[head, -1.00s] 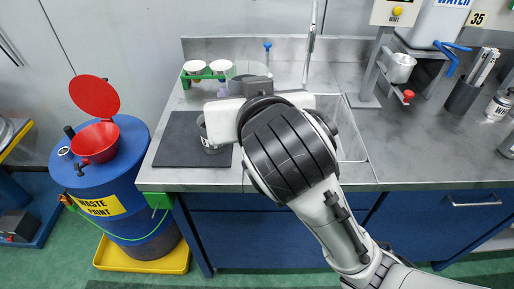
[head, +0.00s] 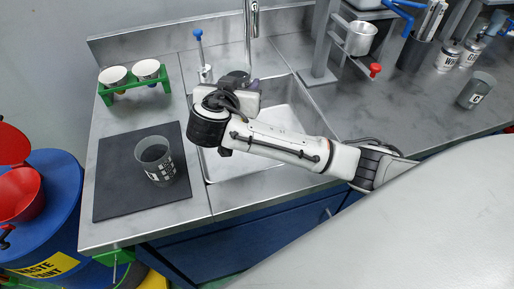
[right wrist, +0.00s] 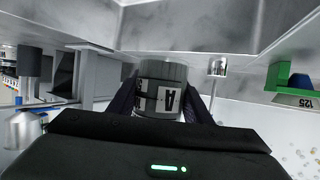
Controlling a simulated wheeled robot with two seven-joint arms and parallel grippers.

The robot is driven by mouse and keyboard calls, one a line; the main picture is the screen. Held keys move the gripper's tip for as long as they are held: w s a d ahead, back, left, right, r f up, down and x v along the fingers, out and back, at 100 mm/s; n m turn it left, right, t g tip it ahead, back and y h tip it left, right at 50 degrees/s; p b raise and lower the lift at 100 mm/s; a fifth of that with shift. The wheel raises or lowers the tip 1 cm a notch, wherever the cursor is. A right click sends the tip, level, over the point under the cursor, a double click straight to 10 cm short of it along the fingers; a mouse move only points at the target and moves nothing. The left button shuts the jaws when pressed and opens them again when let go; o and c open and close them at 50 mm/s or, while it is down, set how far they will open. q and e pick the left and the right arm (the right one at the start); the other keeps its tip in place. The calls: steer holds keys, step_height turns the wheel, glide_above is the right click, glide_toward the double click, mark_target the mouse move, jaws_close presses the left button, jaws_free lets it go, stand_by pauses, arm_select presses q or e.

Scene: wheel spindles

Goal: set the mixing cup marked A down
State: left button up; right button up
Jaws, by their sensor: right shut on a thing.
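My right gripper (head: 242,84) is over the back left of the sink in the head view. In the right wrist view its dark fingers (right wrist: 163,92) are shut on the grey mixing cup marked A (right wrist: 160,72), one finger on each side. The letter A appears upside down there, as do the surroundings. In the head view the held cup is mostly hidden behind the gripper. Another grey cup (head: 155,158) with a white patterned marking stands on the dark mat (head: 112,190), apart from the gripper. My left gripper is not in view.
The sink (head: 270,120) lies right of the mat, with a tap (head: 250,20) behind. A green rack (head: 135,83) with white cups stands behind the mat. A grey cup (head: 474,92) stands at the far right. The mat has bare room around its cup.

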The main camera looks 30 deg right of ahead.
steer(key=d+f+m+g+h, duration=0.2)
steer(key=d+f+m+g, duration=0.1)
steer(key=d, duration=0.8)
step_height(320, 180, down, 10)
steer(key=shift+r, duration=0.15)
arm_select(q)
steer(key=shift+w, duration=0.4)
arm_select(e)
steer(key=shift+a, duration=0.1)
arm_select(q)
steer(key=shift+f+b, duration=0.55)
steer(key=shift+b, duration=0.1)
arm_select(e)
steer(key=shift+f, duration=0.6)
steer(key=o, duration=1.1)
